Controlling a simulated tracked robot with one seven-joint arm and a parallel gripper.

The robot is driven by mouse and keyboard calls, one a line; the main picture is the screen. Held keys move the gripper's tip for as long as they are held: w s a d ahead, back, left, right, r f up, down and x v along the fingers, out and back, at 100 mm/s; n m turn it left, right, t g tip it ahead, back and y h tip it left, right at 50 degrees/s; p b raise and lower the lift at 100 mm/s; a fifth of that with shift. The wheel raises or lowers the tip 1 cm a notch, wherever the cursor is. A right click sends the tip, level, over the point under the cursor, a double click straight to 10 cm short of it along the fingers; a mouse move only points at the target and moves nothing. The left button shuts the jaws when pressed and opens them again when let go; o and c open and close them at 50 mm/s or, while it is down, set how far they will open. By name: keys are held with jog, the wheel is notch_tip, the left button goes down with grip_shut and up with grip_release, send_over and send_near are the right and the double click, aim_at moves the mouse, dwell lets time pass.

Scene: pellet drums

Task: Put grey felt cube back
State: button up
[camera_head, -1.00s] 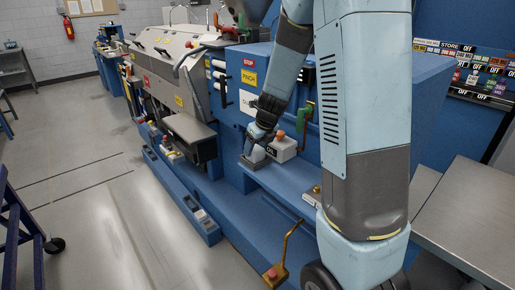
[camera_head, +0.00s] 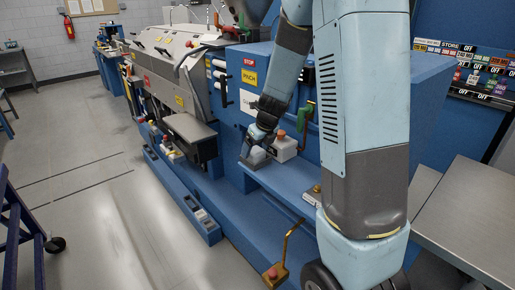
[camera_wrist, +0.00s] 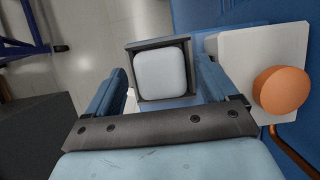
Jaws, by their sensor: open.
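The grey felt cube (camera_wrist: 161,71), pale with rounded edges, sits inside a dark square-rimmed holder (camera_wrist: 134,46) in the wrist view. In the head view the cube (camera_head: 257,156) shows just below my gripper (camera_head: 259,143), on the blue ledge. My gripper (camera_wrist: 161,84) is open, with one finger on each side of the cube and a gap visible beside it. The cube's underside is hidden. Whether the fingers' tips touch the holder's rim cannot be told.
A white box with an orange knob (camera_wrist: 281,91) stands close to the right finger. The blue ledge (camera_head: 290,185) runs along the machine. A yellow-handled lever (camera_head: 284,249) stands low in front. Open floor (camera_head: 110,225) lies to the left.

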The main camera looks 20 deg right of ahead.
jog(key=s+r+n, duration=0.3)
jog(key=s+r, duration=0.2)
jog(key=r, duration=0.3)
jog(key=s+r+n, duration=0.4)
jog(key=r, duration=0.3)
jog(key=s+r+n+h, duration=0.1)
jog(key=s+r+n, duration=0.2)
jog(key=s+n, duration=0.7)
jog(key=s+r+n+t+h, duration=0.1)
jog(key=s+r+n, duration=0.2)
jog(key=s+n, duration=0.7)
jog(key=n, duration=0.4)
jog(key=shift+s+n+t, duration=0.25)
jog(key=shift+n+t, duration=0.05)
